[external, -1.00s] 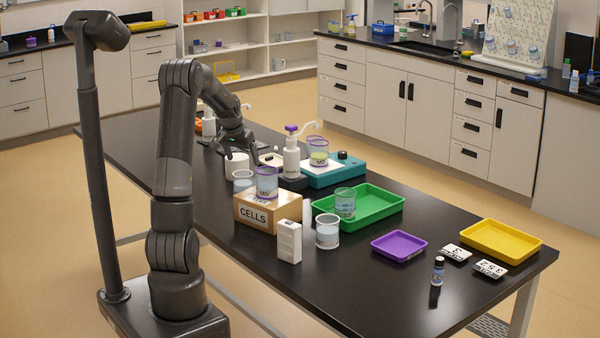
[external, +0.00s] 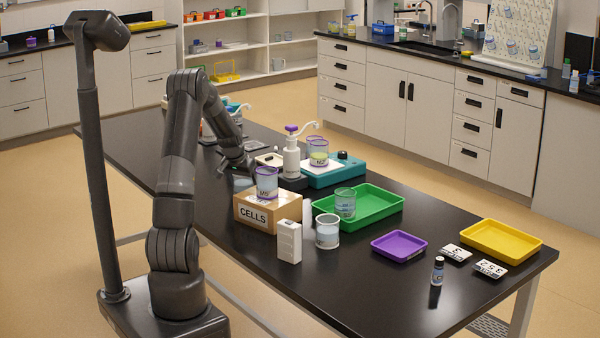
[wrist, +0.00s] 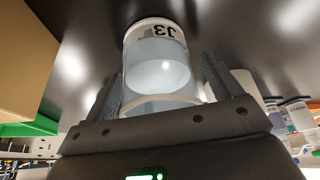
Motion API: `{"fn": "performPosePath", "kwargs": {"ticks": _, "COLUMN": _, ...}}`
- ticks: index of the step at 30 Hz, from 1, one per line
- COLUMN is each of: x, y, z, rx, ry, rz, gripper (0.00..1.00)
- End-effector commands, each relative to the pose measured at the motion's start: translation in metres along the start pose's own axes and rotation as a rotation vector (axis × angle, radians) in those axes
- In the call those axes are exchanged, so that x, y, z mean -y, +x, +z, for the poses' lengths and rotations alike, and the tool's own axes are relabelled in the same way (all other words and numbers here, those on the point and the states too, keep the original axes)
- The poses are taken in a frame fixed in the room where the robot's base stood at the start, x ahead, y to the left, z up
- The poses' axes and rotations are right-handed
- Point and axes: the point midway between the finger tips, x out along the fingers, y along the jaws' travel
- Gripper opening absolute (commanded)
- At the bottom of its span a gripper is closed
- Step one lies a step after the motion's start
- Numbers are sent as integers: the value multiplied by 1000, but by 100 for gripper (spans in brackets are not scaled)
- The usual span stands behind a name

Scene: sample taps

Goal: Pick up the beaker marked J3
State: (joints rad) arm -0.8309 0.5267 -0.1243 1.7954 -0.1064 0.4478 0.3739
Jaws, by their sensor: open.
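The beaker marked J3 (wrist: 156,62) is clear with a white rim and pale liquid; its label reads upside down in the wrist view. My gripper (wrist: 160,75) is open, with one finger on each side of this beaker. Whether the fingers touch the glass I cannot tell.
A purple-rimmed beaker (external: 266,184) stands on the CELLS box (external: 254,217), close to my gripper. A pump bottle (external: 291,158) stands to the right. Another beaker (external: 345,203) is in the green tray (external: 385,205), and a white-rimmed beaker (external: 327,232) stands before it.

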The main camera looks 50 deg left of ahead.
Motion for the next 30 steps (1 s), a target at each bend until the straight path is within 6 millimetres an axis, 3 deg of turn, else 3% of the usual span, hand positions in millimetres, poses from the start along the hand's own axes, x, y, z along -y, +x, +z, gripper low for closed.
{"fn": "performPosePath", "kwargs": {"ticks": 9, "x": 0, "y": 5, "z": 0, "rx": -1, "ry": 0, "rz": 0, "gripper": 83}}
{"fn": "performPosePath", "kwargs": {"ticks": 27, "x": 0, "y": 5, "z": 0, "rx": 0, "ry": 0, "rz": 0, "gripper": 34}}
{"fn": "performPosePath", "kwargs": {"ticks": 30, "x": 0, "y": 4, "z": 0, "rx": -1, "ry": 0, "rz": 0, "gripper": 31}}
